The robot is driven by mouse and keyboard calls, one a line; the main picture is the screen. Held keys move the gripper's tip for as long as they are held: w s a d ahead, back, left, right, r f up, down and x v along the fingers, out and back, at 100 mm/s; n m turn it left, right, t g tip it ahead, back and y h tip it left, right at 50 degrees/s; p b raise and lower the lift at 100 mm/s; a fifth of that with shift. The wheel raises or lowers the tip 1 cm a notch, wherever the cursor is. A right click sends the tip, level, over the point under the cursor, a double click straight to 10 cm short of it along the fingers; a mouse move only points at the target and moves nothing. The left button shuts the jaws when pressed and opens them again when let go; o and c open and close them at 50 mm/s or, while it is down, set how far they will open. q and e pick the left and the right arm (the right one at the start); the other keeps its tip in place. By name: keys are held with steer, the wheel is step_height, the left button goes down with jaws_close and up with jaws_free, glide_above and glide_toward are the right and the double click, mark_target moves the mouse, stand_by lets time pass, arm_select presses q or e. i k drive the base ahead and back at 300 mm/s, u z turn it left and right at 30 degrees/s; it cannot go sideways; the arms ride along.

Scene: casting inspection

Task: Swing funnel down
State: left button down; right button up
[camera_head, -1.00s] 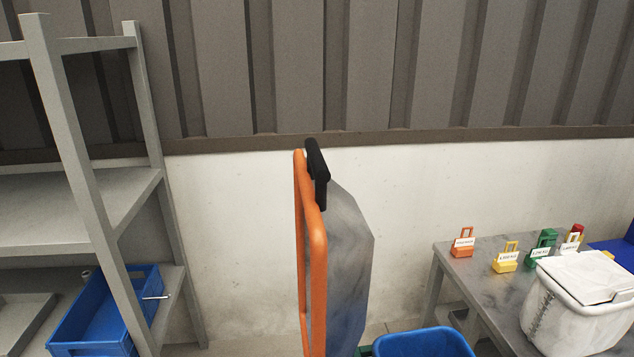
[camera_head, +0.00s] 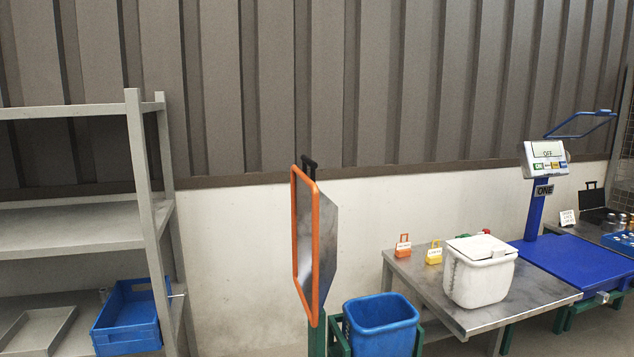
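The funnel (camera_head: 325,243) is a grey metal sheet with an orange tubular frame (camera_head: 295,240) along its edge. It stands upright, seen nearly edge-on, on a green post. A black handle (camera_head: 309,166) sits at its top. A blue bin (camera_head: 382,327) stands in a green frame to the right of the funnel's lower end. Neither of my grippers shows in the head view.
A grey shelf rack (camera_head: 148,200) with a blue crate (camera_head: 128,318) stands at the left. A metal table (camera_head: 410,268) at the right holds a white lidded bucket (camera_head: 479,272) and small orange and yellow weights. A blue scale (camera_head: 580,262) stands farther right.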

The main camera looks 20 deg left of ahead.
mark_target(320, 241)
steer(key=u, duration=0.5)
steer(key=i, duration=0.55)
steer(key=u, duration=0.2)
